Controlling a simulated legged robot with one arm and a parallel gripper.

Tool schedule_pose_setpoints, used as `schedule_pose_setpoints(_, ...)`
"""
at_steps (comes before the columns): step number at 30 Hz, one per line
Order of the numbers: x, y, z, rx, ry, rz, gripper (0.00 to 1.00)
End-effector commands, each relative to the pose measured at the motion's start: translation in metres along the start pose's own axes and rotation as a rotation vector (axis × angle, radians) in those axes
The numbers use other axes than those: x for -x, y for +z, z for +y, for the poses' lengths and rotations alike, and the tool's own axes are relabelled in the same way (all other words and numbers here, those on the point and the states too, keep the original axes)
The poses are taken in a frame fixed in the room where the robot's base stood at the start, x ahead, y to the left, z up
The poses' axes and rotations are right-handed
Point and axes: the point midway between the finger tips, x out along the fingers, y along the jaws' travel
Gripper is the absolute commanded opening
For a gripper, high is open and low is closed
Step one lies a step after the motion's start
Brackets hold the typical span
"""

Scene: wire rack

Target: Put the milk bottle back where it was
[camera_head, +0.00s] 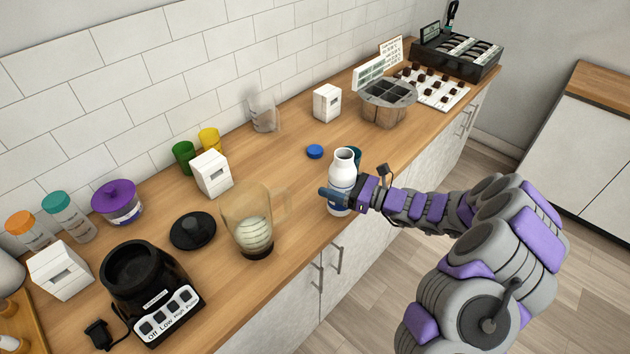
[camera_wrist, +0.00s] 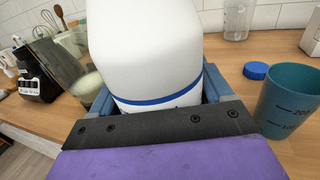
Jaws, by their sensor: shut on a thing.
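The milk bottle (camera_head: 342,178) is white with a blue band and an open, uncapped mouth. It stands upright at the front edge of the wooden counter, right of the blender jug; I cannot tell whether its base touches the wood. My gripper (camera_head: 338,192) is shut around the bottle's body. In the wrist view the bottle (camera_wrist: 150,50) fills the middle between the blue jaws, with its top out of frame. A blue cap (camera_head: 315,152) lies on the counter behind the bottle, and it also shows in the wrist view (camera_wrist: 256,71).
A teal measuring cup (camera_wrist: 287,98) stands close beside the bottle. The clear blender jug (camera_head: 250,220), holding whitish liquid, stands to the left, near the black blender base (camera_head: 145,280). A grey divided container (camera_head: 388,103) stands farther right. Bare counter lies around the cap.

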Motion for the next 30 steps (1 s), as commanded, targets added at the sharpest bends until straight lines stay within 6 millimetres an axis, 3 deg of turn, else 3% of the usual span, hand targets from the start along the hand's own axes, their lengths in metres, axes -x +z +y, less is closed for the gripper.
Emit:
schedule_pose_setpoints(3,-0.027,-0.006,-0.01,0.0,0.004,0.001,0.22)
schedule_pose_setpoints(10,-0.065,-0.007,-0.03,0.002,0.001,-0.001,0.22)
schedule_pose_setpoints(20,-0.083,-0.008,-0.04,0.002,0.0,-0.001,0.22)
schedule_pose_setpoints(27,-0.084,-0.041,-0.041,-0.004,-0.001,0.0,0.22)
schedule_pose_setpoints(30,-0.084,-0.044,-0.041,-0.001,-0.001,-0.003,0.22)
